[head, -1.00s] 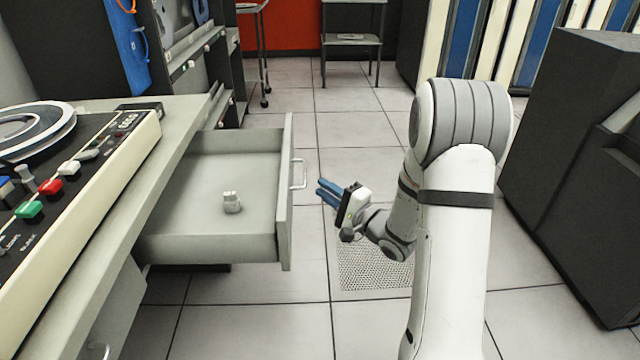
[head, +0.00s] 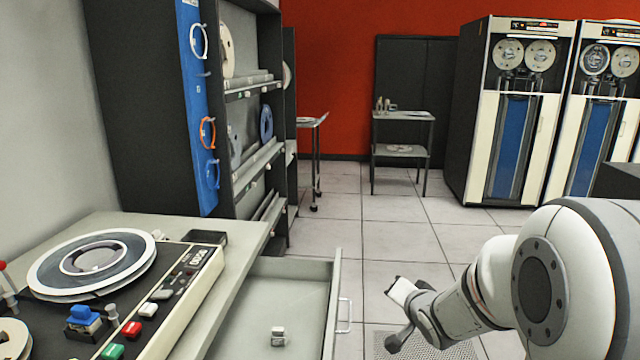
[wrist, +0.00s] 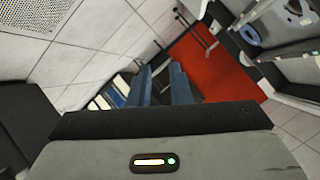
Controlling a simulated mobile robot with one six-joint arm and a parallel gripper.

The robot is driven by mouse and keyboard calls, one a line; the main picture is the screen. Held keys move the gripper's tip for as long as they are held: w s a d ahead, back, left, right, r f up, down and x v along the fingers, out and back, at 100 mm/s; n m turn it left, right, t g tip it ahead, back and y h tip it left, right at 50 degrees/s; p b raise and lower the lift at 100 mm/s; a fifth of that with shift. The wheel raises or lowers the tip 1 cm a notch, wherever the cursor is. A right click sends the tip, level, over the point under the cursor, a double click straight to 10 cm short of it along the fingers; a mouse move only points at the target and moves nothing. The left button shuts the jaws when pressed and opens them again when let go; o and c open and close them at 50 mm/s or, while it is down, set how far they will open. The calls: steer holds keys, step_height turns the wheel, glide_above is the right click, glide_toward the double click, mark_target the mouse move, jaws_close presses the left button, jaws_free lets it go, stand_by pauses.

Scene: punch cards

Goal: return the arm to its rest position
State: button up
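My arm (head: 540,275) is bent at the lower right of the head view, over the floor. My gripper's pale housing (head: 402,290) shows in the head view, to the right of the open drawer and clear of it.
A tape console stands on the desk. Shelves, a small metal table (head: 403,116) and tape cabinets (head: 512,110) stand behind. Floor between is clear.

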steer(key=s+a+r+n+g+p, duration=0.1)
steer(key=s+r+n+g+p, duration=0.2)
steer(key=s, duration=1)
steer(key=s+a+r+n+g+h+p, duration=0.1)
steer(key=s+r+n+g+p, duration=0.3)
steer(key=s+r+p, duration=0.7)
step_height(320, 180, up, 4)
steer(key=s+a+g, duration=0.1)
steer(key=s+g, duration=0.1)
steer(key=shift+s+r+g+p, duration=0.15)
steer(key=shift+s+g+p, duration=0.1)
steer(key=shift+g+p, duration=0.15)
